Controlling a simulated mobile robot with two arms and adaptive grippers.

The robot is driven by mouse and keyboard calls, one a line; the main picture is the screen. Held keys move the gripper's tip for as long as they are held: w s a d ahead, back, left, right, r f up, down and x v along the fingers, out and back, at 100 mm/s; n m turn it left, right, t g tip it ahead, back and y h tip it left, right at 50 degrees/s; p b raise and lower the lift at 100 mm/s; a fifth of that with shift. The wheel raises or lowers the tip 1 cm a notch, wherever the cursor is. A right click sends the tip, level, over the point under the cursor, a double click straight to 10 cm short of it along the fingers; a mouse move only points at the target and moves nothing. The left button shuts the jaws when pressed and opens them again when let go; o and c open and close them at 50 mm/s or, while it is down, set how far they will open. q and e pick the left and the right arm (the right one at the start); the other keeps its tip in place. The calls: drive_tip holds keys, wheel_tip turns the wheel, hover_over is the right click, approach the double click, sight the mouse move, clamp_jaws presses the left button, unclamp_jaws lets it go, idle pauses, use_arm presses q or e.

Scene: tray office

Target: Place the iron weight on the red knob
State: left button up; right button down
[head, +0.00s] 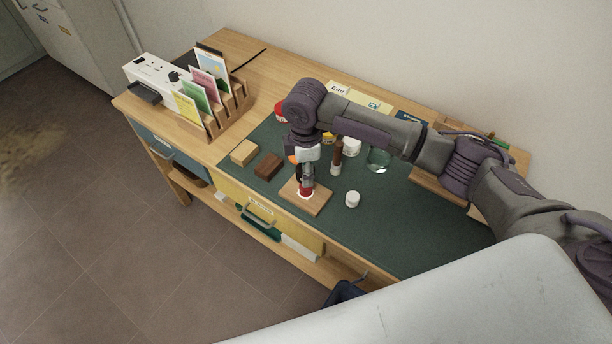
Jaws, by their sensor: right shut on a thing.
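The red knob (305,192) stands on a square wooden board (314,204) near the front edge of the desk mat, with a pale ring around its base. My right gripper (308,171) points down directly above the knob. It is shut on a small dark grey piece, which looks like the iron weight (308,182). The fingers hide much of the weight, and I cannot tell whether it touches the knob. My left gripper is not in view.
A white cylinder (352,200) stands right of the board. A dark brown block (268,166) and a light wooden block (244,152) lie to its left. A brown-handled item (337,158) and a glass dish (378,160) stand behind. The mat's right front is clear.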

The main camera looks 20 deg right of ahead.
drive_tip(key=shift+f, duration=1.55)
drive_tip(key=c, duration=0.6)
unclamp_jaws()
drive_tip(key=shift+s+f, duration=0.1)
drive_tip(key=shift+f, duration=0.05)
drive_tip(key=shift+o, duration=0.2)
wheel_tip(320, 180, up, 12)
drive_tip(key=shift+r, duration=0.2)
